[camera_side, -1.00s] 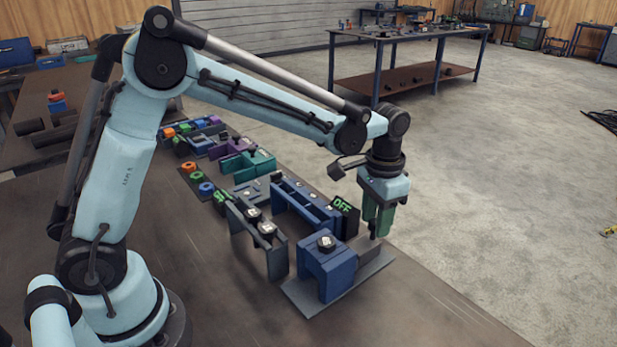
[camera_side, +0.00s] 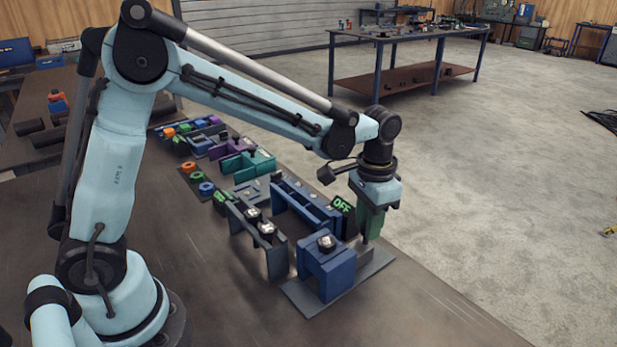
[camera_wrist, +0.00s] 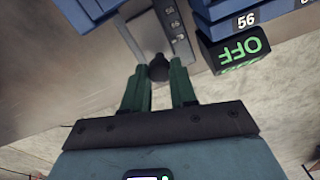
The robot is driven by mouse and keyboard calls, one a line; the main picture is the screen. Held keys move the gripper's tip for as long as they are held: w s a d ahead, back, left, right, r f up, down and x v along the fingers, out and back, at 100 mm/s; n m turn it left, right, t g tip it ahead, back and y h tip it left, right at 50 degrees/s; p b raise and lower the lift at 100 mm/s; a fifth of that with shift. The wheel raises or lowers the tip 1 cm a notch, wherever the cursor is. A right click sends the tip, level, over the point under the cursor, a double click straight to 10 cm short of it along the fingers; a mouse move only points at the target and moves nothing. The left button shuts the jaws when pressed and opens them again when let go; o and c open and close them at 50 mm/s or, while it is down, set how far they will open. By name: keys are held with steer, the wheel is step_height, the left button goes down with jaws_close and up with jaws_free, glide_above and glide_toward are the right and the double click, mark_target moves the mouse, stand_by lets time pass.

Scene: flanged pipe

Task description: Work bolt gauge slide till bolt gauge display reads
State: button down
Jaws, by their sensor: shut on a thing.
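The bolt gauge appears to be the blue block (camera_side: 325,272) on a flat grey base plate (camera_side: 308,300), with a grey upright slide (camera_side: 366,257) to its right. My gripper (camera_side: 370,238) points down over this slide. In the wrist view my two green fingers (camera_wrist: 160,78) are shut on a dark round knob (camera_wrist: 159,67) beside a grey strip with small labels (camera_wrist: 174,24). A black display with green letters (camera_side: 342,205) reads OFF; it also shows, upside down, in the wrist view (camera_wrist: 236,48). I cannot tell for sure that it belongs to this gauge.
A long blue rack (camera_side: 302,205) stands behind the block, with a 56 label in the wrist view. A dark grey-blue stand (camera_side: 258,238) with round-topped parts is to the left. Several coloured fixtures line the bench's far left. The bench front right is clear.

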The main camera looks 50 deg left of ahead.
steer(key=c, duration=0.9)
jaws_free()
step_height(320, 180, up, 12)
steer(key=shift+r, duration=0.1)
steer(key=s+a+f+n+t, duration=0.1)
steer(key=s+a+f+t, duration=0.1)
steer(key=s, duration=0.4)
steer(key=s+a+f+n+t, duration=0.2)
steer(key=s+a+f+t, duration=0.1)
steer(key=s+a+t, duration=0.2)
steer(key=shift+s+a+f, duration=0.2)
steer(key=shift+s+a, duration=0.3)
steer(key=shift+s, duration=0.5)
